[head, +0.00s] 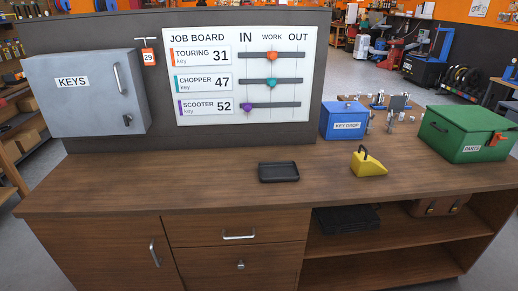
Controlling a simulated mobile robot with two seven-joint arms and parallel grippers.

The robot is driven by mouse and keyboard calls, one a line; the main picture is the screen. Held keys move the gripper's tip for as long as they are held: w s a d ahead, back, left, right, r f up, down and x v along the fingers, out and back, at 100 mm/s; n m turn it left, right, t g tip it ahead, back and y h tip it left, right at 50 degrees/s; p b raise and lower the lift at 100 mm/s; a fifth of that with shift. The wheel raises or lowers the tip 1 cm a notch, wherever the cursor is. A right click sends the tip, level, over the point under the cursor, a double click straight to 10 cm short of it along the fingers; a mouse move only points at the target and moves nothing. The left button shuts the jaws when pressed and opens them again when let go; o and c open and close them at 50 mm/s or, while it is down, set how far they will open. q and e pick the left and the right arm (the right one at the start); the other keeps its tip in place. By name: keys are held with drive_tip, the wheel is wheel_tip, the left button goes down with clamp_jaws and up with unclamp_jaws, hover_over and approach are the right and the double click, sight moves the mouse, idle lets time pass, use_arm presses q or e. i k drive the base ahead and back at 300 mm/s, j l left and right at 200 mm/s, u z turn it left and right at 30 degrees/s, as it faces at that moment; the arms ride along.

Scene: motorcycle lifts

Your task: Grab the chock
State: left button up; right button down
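The chock (369,164) is a yellow wedge with a dark handle loop on top. It sits upright on the wooden counter (220,183), right of the middle, in the head view. Nothing touches it. Neither of my grippers shows in this view.
A small black tray (279,172) lies left of the chock. Behind stand a blue key drop box (344,120) and a green parts box (468,135). A grey keys cabinet (85,95) and a job board (240,75) are at the back. The counter's front left is clear.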

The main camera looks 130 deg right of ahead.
sight(362, 164)
drive_tip(key=k+z, duration=0.35)
drive_tip(key=k+l+z, duration=0.1)
drive_tip(key=z, duration=4.85)
drive_tip(key=i+l, duration=0.5)
drive_tip(key=l, duration=0.2)
drive_tip(key=i+l, duration=0.25)
drive_tip(key=l, duration=0.15)
